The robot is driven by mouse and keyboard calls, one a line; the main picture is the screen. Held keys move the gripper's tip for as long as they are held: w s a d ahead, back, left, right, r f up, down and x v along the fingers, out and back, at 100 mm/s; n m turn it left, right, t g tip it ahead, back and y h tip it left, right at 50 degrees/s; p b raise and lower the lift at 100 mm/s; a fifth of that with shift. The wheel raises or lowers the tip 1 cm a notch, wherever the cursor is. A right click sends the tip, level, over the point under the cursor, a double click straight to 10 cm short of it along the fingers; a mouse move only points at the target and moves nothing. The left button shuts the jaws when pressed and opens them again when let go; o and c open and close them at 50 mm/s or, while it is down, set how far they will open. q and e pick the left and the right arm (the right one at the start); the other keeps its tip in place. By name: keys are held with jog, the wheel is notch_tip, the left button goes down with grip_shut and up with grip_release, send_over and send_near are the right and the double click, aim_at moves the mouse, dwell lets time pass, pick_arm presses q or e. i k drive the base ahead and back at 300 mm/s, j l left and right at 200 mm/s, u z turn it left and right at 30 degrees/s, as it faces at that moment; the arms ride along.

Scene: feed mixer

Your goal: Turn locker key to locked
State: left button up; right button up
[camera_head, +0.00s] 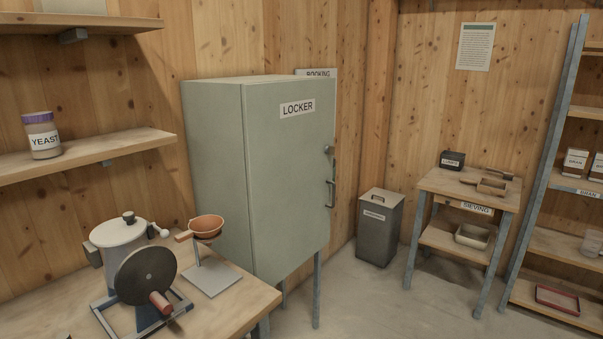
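The locker (288,185) is a grey-green metal cabinet on legs, left of the middle, with a white LOCKER label (298,108) on its door. The door looks shut. A small round knob-like part (328,150), which may be the lock with its key, sits near the door's right edge. A bar handle (331,194) is below it. The part is too small to tell how a key is turned. Neither of my grippers is in view.
A grey bin (379,232) and a sieving table (468,190) stand to the right. Floor between them and the locker is clear.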

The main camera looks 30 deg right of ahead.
aim_at(330, 149)
jog(key=z, duration=1)
